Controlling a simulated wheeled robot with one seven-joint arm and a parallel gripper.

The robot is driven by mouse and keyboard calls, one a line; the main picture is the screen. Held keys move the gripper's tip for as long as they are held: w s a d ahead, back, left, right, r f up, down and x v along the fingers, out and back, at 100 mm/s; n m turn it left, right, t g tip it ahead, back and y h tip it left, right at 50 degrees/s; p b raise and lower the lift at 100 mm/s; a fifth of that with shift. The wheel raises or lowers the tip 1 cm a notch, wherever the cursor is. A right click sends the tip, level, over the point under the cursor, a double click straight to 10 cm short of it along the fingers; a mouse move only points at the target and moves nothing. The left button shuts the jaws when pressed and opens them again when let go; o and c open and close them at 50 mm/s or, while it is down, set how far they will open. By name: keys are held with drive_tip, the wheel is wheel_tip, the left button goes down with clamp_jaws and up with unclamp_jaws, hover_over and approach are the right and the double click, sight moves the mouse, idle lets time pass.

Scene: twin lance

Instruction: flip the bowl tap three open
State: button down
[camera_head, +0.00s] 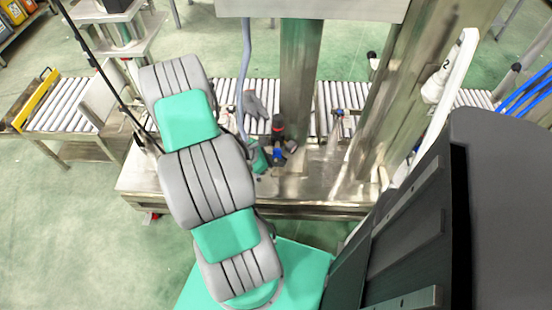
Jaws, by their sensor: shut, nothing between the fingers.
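I cannot make out a bowl tap marked three. A small blue fitting (278,155) sits low on the metal bench, just right of my arm, below a black and red part (278,125); it is too small to tell whether it is a tap or how it is set. My grey and green arm reaches from the bottom middle to the upper left. I cannot make out my gripper; the arm's own links hide part of the bench.
A metal bench (315,190) runs across the middle, with a roller conveyor (65,106) behind it. A thick metal column (300,80) rises from the bench. A white pipe (455,75) marked 2 stands at the right. Green floor (60,230) is free at lower left.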

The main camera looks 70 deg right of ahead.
drive_tip(key=shift+s+d, duration=0.1)
drive_tip(key=shift+s, duration=0.05)
idle(0.7)
drive_tip(key=shift+w+d, duration=0.2)
drive_tip(key=shift+w, duration=0.6)
drive_tip(key=shift+a, duration=0.1)
drive_tip(key=w+a+r+p, duration=0.3)
drive_tip(key=a+r, duration=0.4)
drive_tip(key=a, duration=0.3)
drive_tip(key=shift+w+a+p, duration=0.2)
drive_tip(key=shift+w+p, duration=0.05)
drive_tip(key=shift+p, duration=0.35)
